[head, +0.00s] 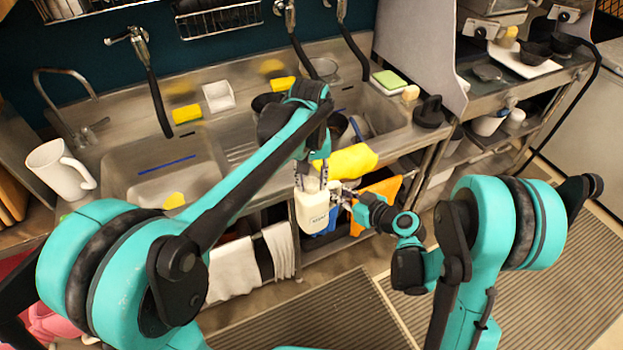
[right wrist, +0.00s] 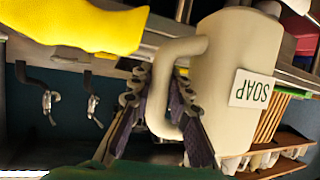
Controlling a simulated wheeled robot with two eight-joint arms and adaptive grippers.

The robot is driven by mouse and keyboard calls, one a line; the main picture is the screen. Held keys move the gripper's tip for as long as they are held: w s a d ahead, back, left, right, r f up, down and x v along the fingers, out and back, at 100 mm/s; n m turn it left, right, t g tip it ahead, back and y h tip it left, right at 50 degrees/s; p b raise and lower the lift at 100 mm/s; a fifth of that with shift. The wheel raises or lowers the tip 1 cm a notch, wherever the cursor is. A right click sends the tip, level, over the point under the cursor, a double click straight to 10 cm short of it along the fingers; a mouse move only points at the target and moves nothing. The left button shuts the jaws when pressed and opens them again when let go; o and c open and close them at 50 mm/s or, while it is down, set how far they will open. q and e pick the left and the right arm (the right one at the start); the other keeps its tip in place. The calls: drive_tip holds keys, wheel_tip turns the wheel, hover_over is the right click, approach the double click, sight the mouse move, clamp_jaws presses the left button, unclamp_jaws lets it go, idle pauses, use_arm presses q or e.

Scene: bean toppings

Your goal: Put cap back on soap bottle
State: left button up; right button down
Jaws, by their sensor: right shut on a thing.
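The white soap bottle (head: 310,212) is held in front of the sink counter in the head view, roughly upright. Its SOAP label shows upside down in the right wrist view, on the bottle (right wrist: 222,75). My right gripper (head: 345,192) is shut on the bottle's handle, with its fingers (right wrist: 160,115) on either side of the handle. My left gripper (head: 312,178) points down right over the bottle's top, its fingers slightly apart. I cannot make out the cap between those fingers, nor whether it touches the neck.
A yellow cloth (head: 345,160) hangs over the counter edge just behind the bottle. An orange cloth (head: 378,203) and white towels (head: 234,270) hang below. A white mug (head: 61,169) stands at the left of the sink (head: 125,185). The floor mats in front are clear.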

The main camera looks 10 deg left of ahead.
use_arm(q)
clamp_jaws()
drive_tip(key=o, duration=0.9)
unclamp_jaws()
drive_tip(key=shift+r, duration=0.1)
wheel_tip(320, 180, up, 12)
drive_tip(key=shift+a+f, duration=0.1)
drive_tip(key=shift+s, duration=0.1)
